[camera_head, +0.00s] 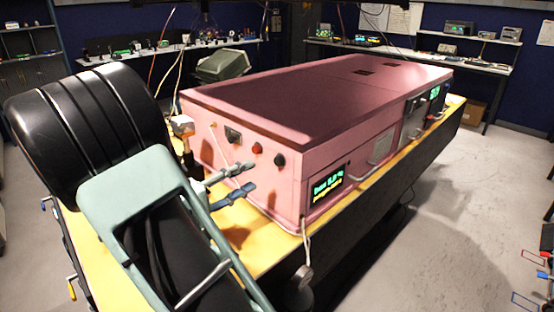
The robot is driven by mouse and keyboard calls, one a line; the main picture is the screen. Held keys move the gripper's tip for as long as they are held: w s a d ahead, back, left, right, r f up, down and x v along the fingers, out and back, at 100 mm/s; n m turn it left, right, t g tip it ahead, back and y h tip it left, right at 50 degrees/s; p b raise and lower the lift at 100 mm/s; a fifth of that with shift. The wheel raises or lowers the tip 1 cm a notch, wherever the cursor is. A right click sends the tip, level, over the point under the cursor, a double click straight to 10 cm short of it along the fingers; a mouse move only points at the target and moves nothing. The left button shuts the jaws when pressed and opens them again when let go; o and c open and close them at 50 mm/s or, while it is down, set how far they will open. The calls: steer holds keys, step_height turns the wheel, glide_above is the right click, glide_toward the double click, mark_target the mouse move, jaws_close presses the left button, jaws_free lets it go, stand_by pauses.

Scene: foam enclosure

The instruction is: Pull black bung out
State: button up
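A pink box-shaped enclosure (330,115) with a darker lid stands on a yellow-topped bench (262,257). The black bung (280,160) is a small round dark piece in the right part of its near-left end face. A red bung (257,148) sits to its left on the same face. My gripper (254,176) is open, with its two grey fingers apart and nothing visible between them. It is in front of the end face, left of and slightly below the black bung in the picture. The fingertips appear apart from the bung; the exact distance cannot be told.
A dark socket plate (233,136) is on the same face, left of the red bung. A lit display (328,184) and handles (380,147) are on the long side. A cable (306,240) hangs at the near corner. Open floor lies to the right.

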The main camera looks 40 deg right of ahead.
mark_target(277, 162)
steer(key=shift+d, duration=0.15)
steer(key=d, duration=0.7)
steer(key=shift+w+d+f, duration=0.1)
steer(key=shift+w, duration=0.15)
steer(key=shift+w+d+b, duration=0.1)
steer(key=shift+d+b, duration=0.4)
steer(key=shift+d, duration=0.3)
steer(key=shift+b, duration=0.65)
stand_by(0.4)
steer(key=shift+c, duration=0.4)
jaws_close()
steer(key=shift+a, duration=0.15)
steer(key=shift+s+a+b, duration=0.15)
steer(key=shift+a+b, duration=0.05)
steer(key=shift+a, duration=1.25)
steer(key=shift+s+a+b, duration=0.1)
steer(key=shift+a+b, duration=0.1)
steer(key=shift+a, duration=1.25)
